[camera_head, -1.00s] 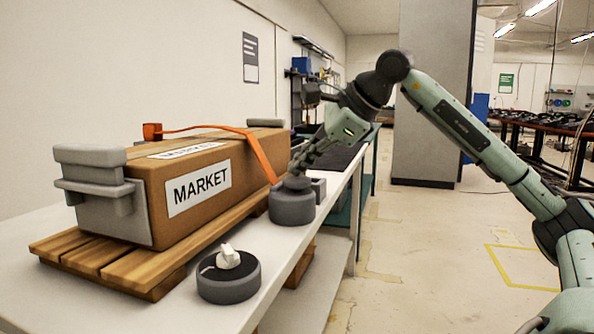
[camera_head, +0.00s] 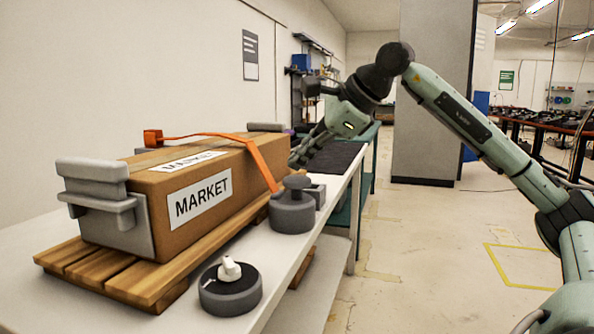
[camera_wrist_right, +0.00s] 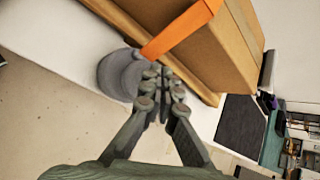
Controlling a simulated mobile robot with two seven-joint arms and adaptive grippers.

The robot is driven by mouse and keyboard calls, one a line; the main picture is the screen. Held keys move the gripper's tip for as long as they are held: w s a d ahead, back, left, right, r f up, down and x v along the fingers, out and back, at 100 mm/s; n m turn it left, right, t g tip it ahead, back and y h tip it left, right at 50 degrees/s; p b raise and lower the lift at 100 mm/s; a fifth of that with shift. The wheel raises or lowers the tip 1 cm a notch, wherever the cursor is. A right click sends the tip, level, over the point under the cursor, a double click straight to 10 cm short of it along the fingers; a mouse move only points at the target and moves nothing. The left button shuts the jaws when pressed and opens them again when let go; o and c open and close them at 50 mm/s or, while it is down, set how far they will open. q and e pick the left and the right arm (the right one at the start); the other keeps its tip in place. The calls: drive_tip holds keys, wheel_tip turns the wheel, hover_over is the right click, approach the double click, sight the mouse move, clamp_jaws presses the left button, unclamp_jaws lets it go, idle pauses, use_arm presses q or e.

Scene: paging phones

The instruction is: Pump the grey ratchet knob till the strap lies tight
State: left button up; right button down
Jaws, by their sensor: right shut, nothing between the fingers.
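The grey ratchet knob (camera_head: 297,183) stands on a round dark grey base (camera_head: 292,215) on the table, by the carton's right end. It also shows in the right wrist view (camera_wrist_right: 121,75), just left of my fingertips. The orange strap (camera_head: 262,166) crosses the top of the brown MARKET carton (camera_head: 205,200) and runs down toward the knob; I cannot tell how tight it lies. My right gripper (camera_head: 299,157) is shut and empty, just beyond and above the knob; it also shows in the wrist view (camera_wrist_right: 158,88). My left gripper is out of view.
The carton sits on a wooden pallet (camera_head: 110,277) with a grey end piece (camera_head: 95,190) at its left. A round dial with a white knob (camera_head: 230,285) stands at the table's front. A dark mat (camera_head: 338,157) lies behind. The floor at right is open.

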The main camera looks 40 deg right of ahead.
sight(299, 178)
drive_tip(key=shift+r, duration=0.1)
